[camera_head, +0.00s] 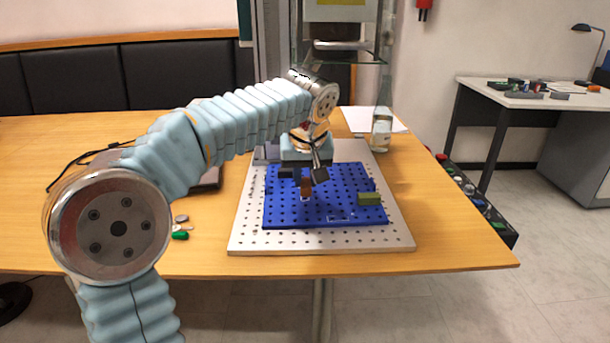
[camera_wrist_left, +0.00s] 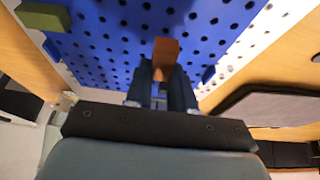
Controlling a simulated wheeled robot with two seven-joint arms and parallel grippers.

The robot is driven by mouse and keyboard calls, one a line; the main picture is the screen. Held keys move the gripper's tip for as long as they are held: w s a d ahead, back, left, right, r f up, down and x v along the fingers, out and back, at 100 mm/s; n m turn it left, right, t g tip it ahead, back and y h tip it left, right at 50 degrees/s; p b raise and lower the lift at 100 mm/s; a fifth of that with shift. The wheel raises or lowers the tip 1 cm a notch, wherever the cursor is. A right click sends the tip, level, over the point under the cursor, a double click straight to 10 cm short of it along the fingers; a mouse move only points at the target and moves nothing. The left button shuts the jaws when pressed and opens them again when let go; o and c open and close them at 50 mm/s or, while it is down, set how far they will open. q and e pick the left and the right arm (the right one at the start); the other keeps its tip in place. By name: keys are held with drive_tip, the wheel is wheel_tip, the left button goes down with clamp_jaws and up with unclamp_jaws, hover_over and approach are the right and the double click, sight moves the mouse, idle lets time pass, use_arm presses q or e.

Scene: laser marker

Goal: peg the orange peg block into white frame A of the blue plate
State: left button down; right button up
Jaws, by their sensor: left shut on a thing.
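The blue plate (camera_head: 325,205), full of small holes, lies flat on a pale perforated board (camera_head: 245,240) on the table. My left gripper (camera_head: 306,178) points down over the left middle of the plate, shut on the orange peg block (camera_head: 306,188). In the left wrist view the block (camera_wrist_left: 166,50) stands out from between the dark fingertips (camera_wrist_left: 161,82). A small pale patch shows just under the block in the head view; I cannot tell whether it is white frame A, or whether the block touches the plate. My right gripper is not in view.
An olive-green block (camera_head: 369,199) sits at the plate's right side. A glass bottle (camera_head: 382,130) stands behind the board at the right. A green piece (camera_head: 180,235) and small grey pieces lie left of the board. The table's front right is clear.

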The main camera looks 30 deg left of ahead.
sight(304, 181)
use_arm(q)
drive_tip(key=shift+w+a, duration=0.45)
drive_tip(key=shift+w, duration=0.25)
drive_tip(key=shift+w+a+r+p, duration=0.1)
drive_tip(key=shift+w+a+p, duration=0.3)
drive_tip(key=shift+w, duration=0.1)
drive_tip(key=shift+x, duration=1.2)
drive_tip(key=shift+s+d+f, duration=0.15)
drive_tip(key=shift+f, duration=0.4)
drive_tip(key=shift+f, duration=0.15)
drive_tip(key=shift+f+b, duration=0.1)
drive_tip(key=shift+b, duration=0.2)
drive_tip(key=c, duration=1)
unclamp_jaws()
drive_tip(key=shift+o, duration=0.2)
